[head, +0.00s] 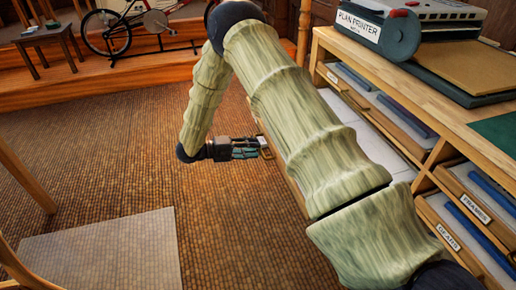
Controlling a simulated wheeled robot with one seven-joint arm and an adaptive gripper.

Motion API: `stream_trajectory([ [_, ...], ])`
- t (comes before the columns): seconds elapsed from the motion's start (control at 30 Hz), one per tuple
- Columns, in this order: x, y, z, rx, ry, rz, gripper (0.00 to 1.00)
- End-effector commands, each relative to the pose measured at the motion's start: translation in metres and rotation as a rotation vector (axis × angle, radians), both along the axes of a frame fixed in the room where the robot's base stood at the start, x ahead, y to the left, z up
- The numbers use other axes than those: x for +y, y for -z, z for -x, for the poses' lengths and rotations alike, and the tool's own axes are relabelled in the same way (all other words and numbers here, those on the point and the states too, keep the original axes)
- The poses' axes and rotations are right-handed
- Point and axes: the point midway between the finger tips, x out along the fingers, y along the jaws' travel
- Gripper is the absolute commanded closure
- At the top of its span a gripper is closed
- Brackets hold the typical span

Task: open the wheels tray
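A wooden tray (264,146) stands pulled out from the cabinet, with white sheets (346,118) lying in it. My arm crosses over it and hides much of it. No readable label shows on this tray, so I cannot confirm that it is the wheels tray. My gripper (250,148) is low beside the tray's front, at the near end of a small handle-like part. The fingers look close to or touching the front. They are too small to tell whether they are closed on it.
The cabinet (444,153) on the right holds other trays, including the frames tray (475,207). A plan printer (374,34) stands on top. A glass-like panel (104,251) is at lower left. A bicycle (126,28) stands on a raised platform behind. The carpet (128,150) left of my gripper is clear.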

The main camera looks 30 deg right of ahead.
Motion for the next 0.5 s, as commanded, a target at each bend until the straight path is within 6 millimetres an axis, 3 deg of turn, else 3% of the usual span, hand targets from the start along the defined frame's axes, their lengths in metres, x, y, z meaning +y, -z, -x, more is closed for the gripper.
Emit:
stream_trajectory([
  [0.3,0.055,-0.011,-0.016,0.000,-0.001,-0.001,0.69],
  [0.5,0.075,-0.015,-0.022,0.001,0.000,-0.001,0.69],
])
